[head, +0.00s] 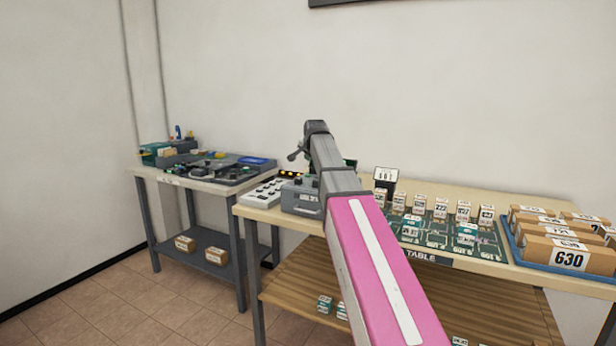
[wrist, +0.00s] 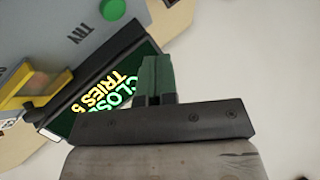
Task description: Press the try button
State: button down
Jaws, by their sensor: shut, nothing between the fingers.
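In the wrist view a green round button (wrist: 113,10) sits at the top edge on a grey panel (wrist: 70,50), near the printed word TRY (wrist: 76,34). A dark display (wrist: 112,98) on the same device shows lit letters reading "CLOS…" and "TRIES", partly hidden by my gripper. My gripper (wrist: 155,60) is shut and empty, with its dark green fingers below and right of the button and apart from it in the picture. In the head view a grey box (head: 300,197) stands at the table's left end, partly behind my arm; the button cannot be made out there.
The wooden table (head: 400,264) bears a white button panel (head: 262,192), a green board (head: 440,236) with several small numbered boxes, and a blue tray (head: 512,250) of parcels. A side table (head: 165,180) with tools stands left. Bare wall lies behind.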

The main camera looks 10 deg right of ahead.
jog(key=shift+f, duration=1.85)
jog(key=shift+f, duration=0.15)
dwell(0.6)
jog(key=shift+f, duration=0.3)
jog(key=shift+f, duration=0.4)
dwell(0.7)
jog(key=shift+r, duration=0.85)
jog(key=shift+r, duration=2.55)
